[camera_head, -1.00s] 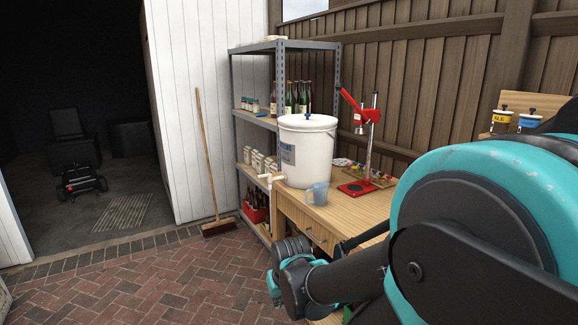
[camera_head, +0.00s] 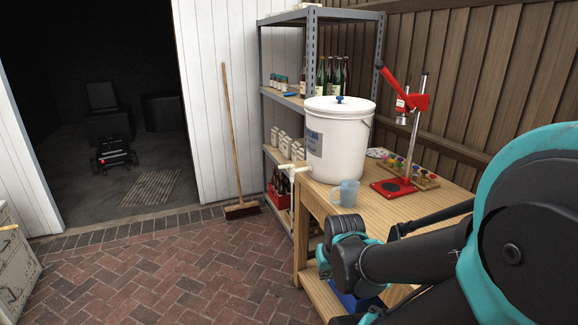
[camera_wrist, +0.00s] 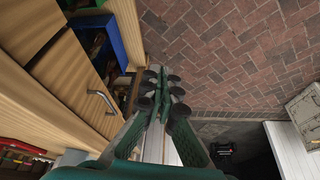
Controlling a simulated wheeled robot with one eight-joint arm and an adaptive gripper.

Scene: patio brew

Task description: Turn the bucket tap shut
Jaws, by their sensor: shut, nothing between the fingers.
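The white lidded bucket (camera_head: 337,145) stands on the wooden bench at the back left corner. Its pale tap (camera_head: 293,168) sticks out to the left, low on the bucket's side, over the bench edge. The tap handle is too small to tell how it is turned. A translucent blue jug (camera_head: 346,194) stands on the bench in front of the bucket, beside the tap. In the wrist view my gripper (camera_wrist: 163,92) is shut and empty, over the paving beside the bench front. It is apart from the tap, which that view does not show.
The bench (camera_head: 410,207) also holds a red bottle capper (camera_head: 397,184) and a tray of colored items. Shelving (camera_head: 309,60) with bottles stands behind the bucket. A broom (camera_head: 232,140) leans on the white wall. The brick paving (camera_head: 170,262) left of the bench is clear.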

